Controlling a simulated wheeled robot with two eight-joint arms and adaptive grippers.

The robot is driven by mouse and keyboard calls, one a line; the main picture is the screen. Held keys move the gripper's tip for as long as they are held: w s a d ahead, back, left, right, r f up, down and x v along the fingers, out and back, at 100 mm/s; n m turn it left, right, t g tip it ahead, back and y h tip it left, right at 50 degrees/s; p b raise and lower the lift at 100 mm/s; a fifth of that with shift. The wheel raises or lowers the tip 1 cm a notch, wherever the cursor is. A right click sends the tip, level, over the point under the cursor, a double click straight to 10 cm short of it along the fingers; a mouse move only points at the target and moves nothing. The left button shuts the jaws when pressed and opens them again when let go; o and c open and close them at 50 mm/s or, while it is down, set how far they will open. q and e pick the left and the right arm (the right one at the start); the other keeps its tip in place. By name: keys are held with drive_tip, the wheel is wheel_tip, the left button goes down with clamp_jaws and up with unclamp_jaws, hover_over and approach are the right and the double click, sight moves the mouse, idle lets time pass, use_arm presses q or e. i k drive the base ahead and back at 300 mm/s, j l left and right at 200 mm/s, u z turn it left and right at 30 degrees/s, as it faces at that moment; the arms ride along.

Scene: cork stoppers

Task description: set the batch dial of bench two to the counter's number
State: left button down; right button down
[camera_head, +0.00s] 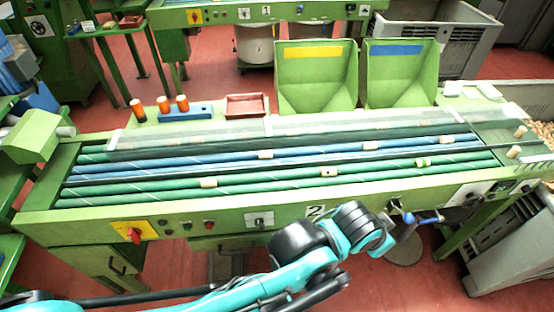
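Bench two carries a white plate with the number 2 (315,211) on its green front rail. Left of it is a small dark dial on a white plate (260,220); its setting is too small to read. A white plate with a dark part (472,194) sits at the rail's right end; I cannot read a number on it. My teal and black arm comes in from the lower left and passes in front of the bench, below the number plate. Its gripper (402,224) appears near the rail, right of the number plate, and its fingers are unclear. My other gripper is not in view.
A red switch on a yellow plate (133,232) and small buttons sit left on the rail. A lever with a blue knob (410,218) juts out near the gripper. Corks lie on the blue and green rollers (290,160). A grey bin (515,245) stands at right.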

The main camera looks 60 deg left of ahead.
sight(525, 189)
drive_tip(key=u, duration=2.2)
drive_tip(key=z, duration=2.1)
drive_tip(key=u, duration=0.55)
drive_tip(key=i+l+u, duration=0.2)
drive_tip(key=l+u, duration=0.15)
drive_tip(key=i+l+u, duration=0.1)
drive_tip(key=l+u, duration=0.2)
drive_tip(key=l, duration=0.25)
drive_tip(key=l+u, duration=0.35)
drive_tip(key=l, duration=0.15)
drive_tip(key=i+l, duration=0.1)
drive_tip(key=l, duration=0.9)
drive_tip(key=i+l+u, duration=0.1)
drive_tip(key=l, duration=0.85)
drive_tip(key=j+z, duration=0.7)
